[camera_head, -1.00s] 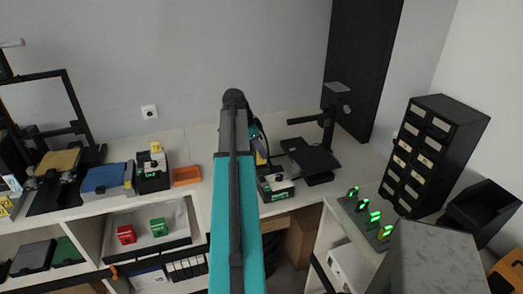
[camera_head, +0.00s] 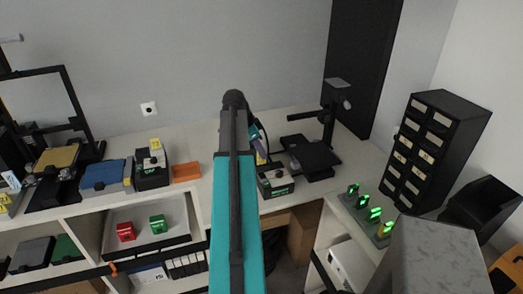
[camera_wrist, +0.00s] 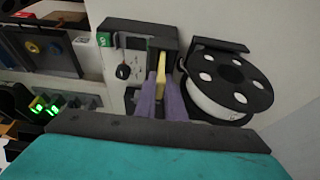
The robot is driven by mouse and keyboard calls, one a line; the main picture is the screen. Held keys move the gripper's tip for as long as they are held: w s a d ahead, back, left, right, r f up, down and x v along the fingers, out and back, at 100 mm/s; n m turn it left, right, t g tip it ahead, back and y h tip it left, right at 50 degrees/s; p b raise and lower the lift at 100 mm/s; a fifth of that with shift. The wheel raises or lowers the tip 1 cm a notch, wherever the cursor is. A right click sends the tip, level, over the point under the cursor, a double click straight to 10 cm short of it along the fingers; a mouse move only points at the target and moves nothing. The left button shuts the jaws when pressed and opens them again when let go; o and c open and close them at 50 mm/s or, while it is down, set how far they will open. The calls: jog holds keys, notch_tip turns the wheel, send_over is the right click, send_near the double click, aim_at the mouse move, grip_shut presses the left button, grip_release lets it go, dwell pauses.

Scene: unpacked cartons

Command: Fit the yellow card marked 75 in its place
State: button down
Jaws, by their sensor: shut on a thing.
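My gripper (camera_wrist: 161,88) has two purple fingers shut on a narrow yellow piece (camera_wrist: 160,72), which appears to be the yellow card. Its number cannot be read. The card's far end is at or close to a dark slotted block (camera_wrist: 165,45) beside a pale panel with a black knob (camera_wrist: 125,70). I cannot tell whether it is inside the slot. In the head view, my gripper (camera_head: 260,143) is partly hidden by my arm. It is just above a small black and white unit with a green label (camera_head: 277,183) on the bench.
A black reel with a white rim (camera_wrist: 220,80) stands close to the right of my gripper in the wrist view. A similar unit (camera_head: 152,170) and an orange tray (camera_head: 186,172) stand to the left. A rack with green-lit pieces (camera_head: 365,213) and a drawer cabinet (camera_head: 428,150) are to the right.

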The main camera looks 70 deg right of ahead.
jog(key=shift+f+b, duration=0.35)
jog(key=shift+f, duration=0.35)
jog(key=c, duration=1.8)
grip_release()
jog(key=shift+o, duration=0.2)
jog(key=shift+r, duration=0.1)
jog(key=b+v, duration=0.3)
jog(key=v, duration=1)
jog(key=shift+r, duration=0.35)
